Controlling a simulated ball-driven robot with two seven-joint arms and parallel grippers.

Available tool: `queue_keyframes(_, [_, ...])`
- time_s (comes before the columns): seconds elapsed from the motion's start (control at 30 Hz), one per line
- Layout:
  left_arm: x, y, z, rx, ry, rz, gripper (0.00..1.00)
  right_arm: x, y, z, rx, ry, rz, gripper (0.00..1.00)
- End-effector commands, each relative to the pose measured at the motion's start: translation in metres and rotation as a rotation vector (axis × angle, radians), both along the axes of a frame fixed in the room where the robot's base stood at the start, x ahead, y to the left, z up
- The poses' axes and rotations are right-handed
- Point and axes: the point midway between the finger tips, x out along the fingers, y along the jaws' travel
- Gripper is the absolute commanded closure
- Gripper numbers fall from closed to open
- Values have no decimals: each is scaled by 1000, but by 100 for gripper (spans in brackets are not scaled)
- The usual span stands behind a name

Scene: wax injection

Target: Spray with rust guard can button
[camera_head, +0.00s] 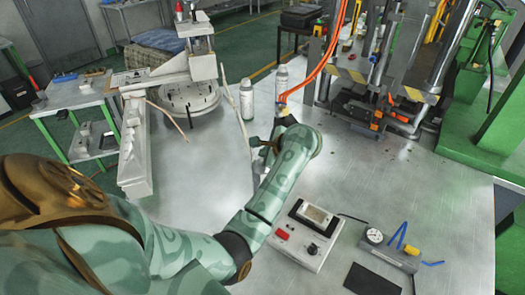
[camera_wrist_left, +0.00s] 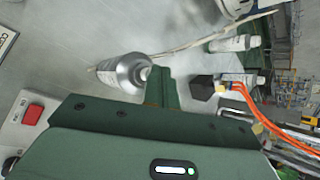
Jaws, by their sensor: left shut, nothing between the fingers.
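A pale spray can (camera_wrist_left: 122,72) stands in the left wrist view with its nozzle end towards my left gripper (camera_wrist_left: 161,72). My green fingers are shut and empty, right beside the nozzle; I cannot tell whether they touch it. In the head view my left gripper (camera_head: 261,143) is over the middle of the table, and only a pale part of this can (camera_head: 257,164) shows below it. Two more pale cans (camera_head: 247,100) and (camera_head: 281,80) stand farther back. Which can is the rust guard is not readable. My right gripper is not in view.
A control box (camera_head: 306,236) and a gauge device (camera_head: 390,249) are at the front right of the metal table. A press with orange cables (camera_head: 375,85) stands at the back right. A round-plate machine (camera_head: 189,97) is at the left.

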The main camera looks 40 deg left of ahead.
Motion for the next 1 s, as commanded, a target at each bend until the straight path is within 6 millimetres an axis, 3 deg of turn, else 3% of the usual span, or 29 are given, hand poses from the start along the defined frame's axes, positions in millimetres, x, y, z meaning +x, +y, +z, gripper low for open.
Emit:
queue_keyframes(0.47, [0, 0, 10, -2, 0, 1, 100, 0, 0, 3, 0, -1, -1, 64])
queue_keyframes(1.0, [0, 0, 68, -2, -1, 1, 100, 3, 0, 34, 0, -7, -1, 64])
